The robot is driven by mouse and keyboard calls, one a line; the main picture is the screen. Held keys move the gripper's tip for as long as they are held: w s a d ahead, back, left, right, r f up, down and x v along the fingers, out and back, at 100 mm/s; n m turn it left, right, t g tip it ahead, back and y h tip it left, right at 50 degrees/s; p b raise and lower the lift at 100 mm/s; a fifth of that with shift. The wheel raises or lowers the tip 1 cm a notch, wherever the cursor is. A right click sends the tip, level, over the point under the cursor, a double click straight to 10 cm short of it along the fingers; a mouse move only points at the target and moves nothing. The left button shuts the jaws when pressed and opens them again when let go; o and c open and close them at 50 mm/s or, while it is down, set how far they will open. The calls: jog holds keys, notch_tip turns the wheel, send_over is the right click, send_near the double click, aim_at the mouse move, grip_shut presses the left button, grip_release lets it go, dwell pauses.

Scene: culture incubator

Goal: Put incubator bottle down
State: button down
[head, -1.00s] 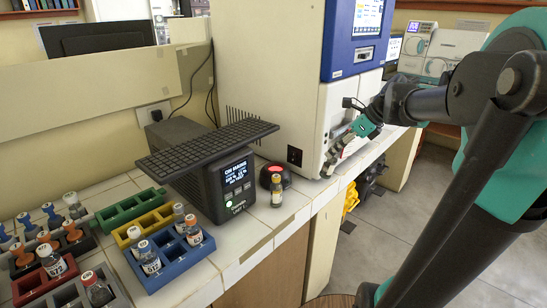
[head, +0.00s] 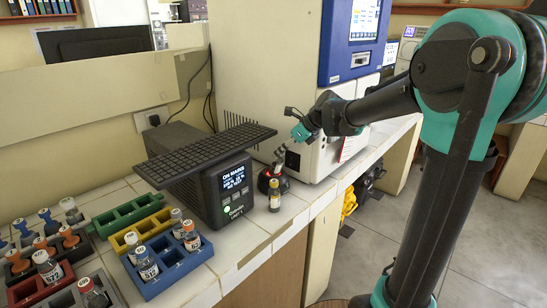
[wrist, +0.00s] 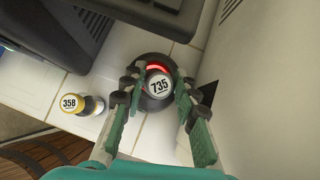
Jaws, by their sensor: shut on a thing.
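The bottle in my gripper has a white round cap marked 735 (wrist: 159,86). My gripper (wrist: 159,84) is shut on it, with one green-and-black finger on each side. In the head view, my gripper (head: 276,165) points down over a small round black device (head: 264,182) on the counter. In the wrist view, that device (wrist: 150,58) shows a red glow just beyond the cap and lies around or beneath the bottle. I cannot tell whether the bottle touches it. The bottle's body is hidden below its cap.
A yellow-capped bottle marked 358 (wrist: 78,102) stands close beside the device; it also shows in the head view (head: 274,195). A black display unit (head: 215,195) is to the left. The white incubator cabinet (head: 255,75) is close behind. Coloured racks (head: 168,262) hold bottles at the left.

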jog(key=shift+w+a+f, duration=0.1)
jog(key=shift+a+f, duration=0.05)
jog(key=shift+f, duration=0.35)
jog(key=shift+w+a+f, duration=0.1)
jog(key=shift+a+f, duration=0.05)
jog(key=shift+f, duration=0.3)
jog(key=shift+a+f, duration=0.15)
jog(key=shift+f, duration=0.05)
jog(key=h, duration=0.1)
jog(key=a+g, duration=0.1)
jog(key=w+a+h, duration=0.1)
jog(key=shift+r+h, duration=0.25)
jog(key=shift+h, duration=0.05)
jog(key=shift+w+a+f+g+h, duration=0.1)
jog(key=shift+a+g+h, duration=0.05)
jog(key=shift+g+h, duration=0.15)
jog(key=shift+f, duration=0.7)
jog(key=c, duration=1.1)
grip_release()
jog(key=shift+c, duration=0.2)
